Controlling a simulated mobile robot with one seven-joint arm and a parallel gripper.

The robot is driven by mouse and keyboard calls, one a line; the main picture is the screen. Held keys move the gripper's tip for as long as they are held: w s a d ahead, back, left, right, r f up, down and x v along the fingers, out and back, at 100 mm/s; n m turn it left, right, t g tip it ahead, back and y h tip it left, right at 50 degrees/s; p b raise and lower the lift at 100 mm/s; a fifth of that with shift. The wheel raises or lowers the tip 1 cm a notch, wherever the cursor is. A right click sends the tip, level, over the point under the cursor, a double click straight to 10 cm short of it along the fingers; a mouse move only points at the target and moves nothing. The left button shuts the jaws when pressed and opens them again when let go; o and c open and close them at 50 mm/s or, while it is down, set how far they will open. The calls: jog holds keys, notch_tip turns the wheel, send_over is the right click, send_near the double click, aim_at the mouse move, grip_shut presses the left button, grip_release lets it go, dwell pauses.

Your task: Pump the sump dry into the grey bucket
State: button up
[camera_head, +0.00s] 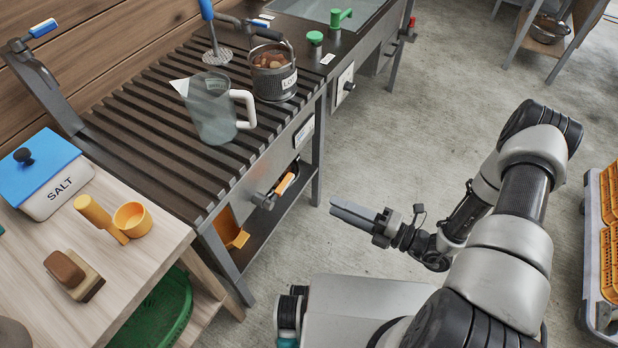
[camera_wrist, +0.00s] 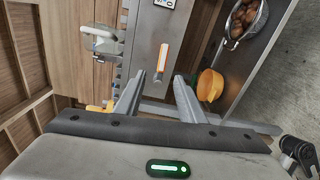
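My gripper (camera_head: 352,213) is over the concrete floor, right of the slatted bench, empty. In the wrist view its two fingers (camera_wrist: 158,92) stand apart with nothing between them. A dark grey pail (camera_head: 274,82) with a bail handle and a partly readable label stands on the slatted bench; brown chestnuts lie in it. I cannot tell whether it is the task's grey bucket. A lever with a blue grip (camera_head: 42,28) rises at the bench's far left, and a blue-handled tool with a perforated disc (camera_head: 217,56) stands near the pail. I cannot make out a sump or its water.
A clear pitcher (camera_head: 212,110) stands on the bench (camera_head: 150,130). A panel with an orange grip (camera_wrist: 162,58) and an orange container (camera_wrist: 210,85) are beyond my fingers. A wooden table at left holds a salt box (camera_head: 45,172). Orange crates (camera_head: 608,270) stand at right.

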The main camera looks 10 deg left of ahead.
aim_at(288, 184)
jog(key=shift+m+t, duration=0.3)
jog(key=x, duration=0.5)
jog(key=b+x, duration=0.1)
jog(key=x, duration=0.5)
jog(key=f+b+x, duration=0.1)
jog(key=x, duration=0.5)
jog(key=shift+w, duration=0.15)
grip_shut()
